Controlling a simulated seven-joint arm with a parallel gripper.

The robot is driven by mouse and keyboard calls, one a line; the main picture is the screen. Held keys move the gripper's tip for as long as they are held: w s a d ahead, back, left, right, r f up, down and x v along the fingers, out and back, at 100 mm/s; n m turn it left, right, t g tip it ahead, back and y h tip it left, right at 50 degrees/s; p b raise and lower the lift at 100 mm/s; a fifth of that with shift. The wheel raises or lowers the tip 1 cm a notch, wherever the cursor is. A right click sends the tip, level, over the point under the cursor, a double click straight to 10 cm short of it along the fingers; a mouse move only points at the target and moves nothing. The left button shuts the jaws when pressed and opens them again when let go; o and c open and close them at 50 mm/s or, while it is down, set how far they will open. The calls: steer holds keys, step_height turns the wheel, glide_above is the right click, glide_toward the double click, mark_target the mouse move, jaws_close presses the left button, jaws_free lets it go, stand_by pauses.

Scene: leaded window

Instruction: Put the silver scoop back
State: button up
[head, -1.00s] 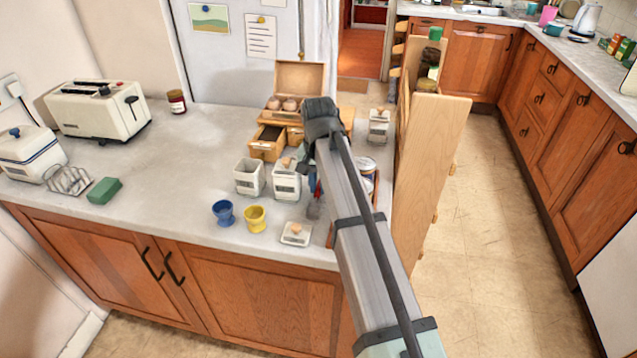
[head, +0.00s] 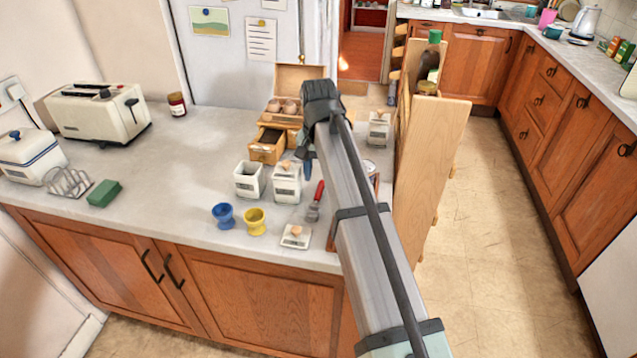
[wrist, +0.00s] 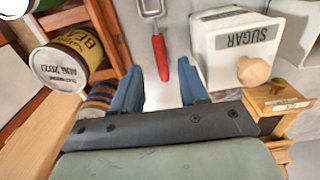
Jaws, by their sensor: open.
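The silver scoop lies on the counter with its red handle (head: 319,190) pointing away from the counter's front edge. In the wrist view its metal head (wrist: 151,8) is cut by the top edge, and the red handle points towards my gripper (wrist: 160,88). My gripper is open and empty, with its blue fingers either side of the handle's line, past the handle's end. In the head view my gripper (head: 308,165) is mostly hidden by my arm. The sugar canister (head: 287,187) stands left of the scoop; an open white canister (head: 249,181) stands beside it.
A lid with a wooden knob (head: 296,238) lies near the front edge. Blue (head: 223,215) and yellow (head: 255,222) egg cups stand left of it. A small wooden drawer box (head: 267,147) sits behind the canisters. A yellow tin (wrist: 75,58) is close left in the wrist view.

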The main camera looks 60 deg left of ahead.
mark_target(318, 192)
step_height(318, 192, up, 7)
steer(key=shift+r, duration=0.15)
stand_by(1.4)
